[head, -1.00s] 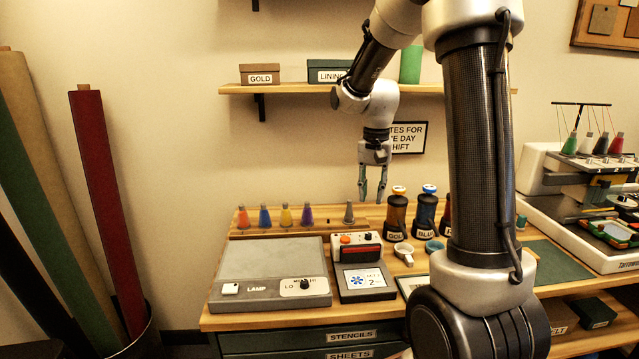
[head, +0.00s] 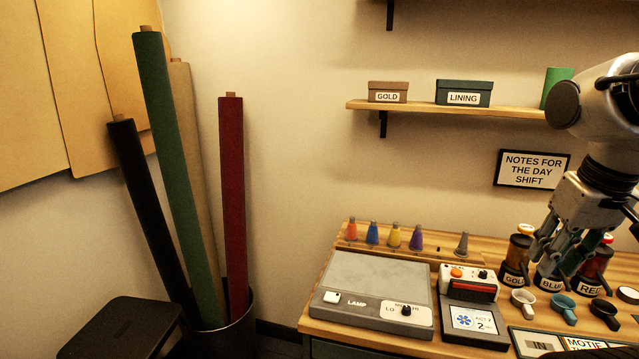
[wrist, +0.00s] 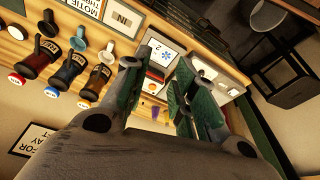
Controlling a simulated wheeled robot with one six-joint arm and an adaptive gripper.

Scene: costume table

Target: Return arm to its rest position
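My gripper (head: 562,240) is at the right of the head view, in front of the gold and blue jars as seen from the camera. Its fingers point down. In the wrist view my gripper (wrist: 158,85) shows two green-padded fingers spread apart with nothing between them. The table (head: 318,308) lies beyond the fingers in that view. Part of my arm (head: 600,100) shows at the right edge of the head view; the rest is out of frame.
A lamp box (head: 375,285) and a small device (head: 470,290) stand on the table. The gold jar (head: 516,255), blue jar (head: 547,275) and red jar (head: 592,270) stand close to my gripper in the head view. Fabric rolls (head: 232,190) stand in a bin at left.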

